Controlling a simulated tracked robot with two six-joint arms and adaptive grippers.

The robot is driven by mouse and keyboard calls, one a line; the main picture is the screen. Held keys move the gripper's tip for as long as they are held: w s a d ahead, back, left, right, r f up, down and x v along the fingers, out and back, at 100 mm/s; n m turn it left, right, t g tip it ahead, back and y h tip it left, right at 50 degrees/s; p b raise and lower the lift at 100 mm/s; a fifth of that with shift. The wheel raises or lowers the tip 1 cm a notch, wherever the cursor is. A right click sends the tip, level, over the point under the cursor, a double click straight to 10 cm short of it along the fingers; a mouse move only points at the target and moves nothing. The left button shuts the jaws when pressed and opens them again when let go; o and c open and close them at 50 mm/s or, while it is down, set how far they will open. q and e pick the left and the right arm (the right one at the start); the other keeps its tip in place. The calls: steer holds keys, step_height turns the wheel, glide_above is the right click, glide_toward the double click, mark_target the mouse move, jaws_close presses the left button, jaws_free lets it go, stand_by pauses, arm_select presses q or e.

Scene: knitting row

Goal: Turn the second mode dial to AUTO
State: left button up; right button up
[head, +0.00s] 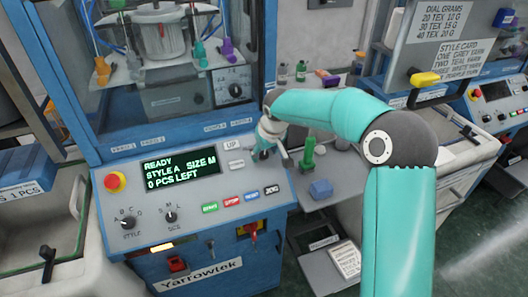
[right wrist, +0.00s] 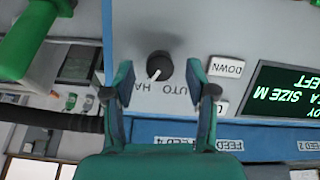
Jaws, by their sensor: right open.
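My right gripper (right wrist: 160,76) is open, with one finger on each side of the dial and visible gaps between. In the head view, my right gripper (head: 268,143) is at the panel's right end and hides this dial. My left gripper is not in view.
A lit display (head: 168,170), UP button (head: 233,145) and DOWN button (right wrist: 225,67) lie close by. STYLE dial (head: 128,222), size dial (head: 170,216), red stop button (head: 115,181) and coloured buttons share the panel.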

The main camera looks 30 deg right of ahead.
steer(key=shift+x, duration=0.8)
steer(key=shift+c, duration=0.4)
jaws_close()
steer(key=n+h+b, duration=0.1)
steer(key=n+b, duration=0.2)
steer(key=n, duration=0.1)
steer(key=shift+a+f+n, duration=0.1)
steer(key=shift+n, duration=0.3)
steer(key=n+h+b, duration=0.1)
steer(key=n+b, duration=0.1)
steer(key=n, duration=0.1)
steer(key=shift+n+t+h+b, duration=0.4)
steer(key=shift+n+h+b, duration=0.15)
steer(key=shift+n, duration=0.95)
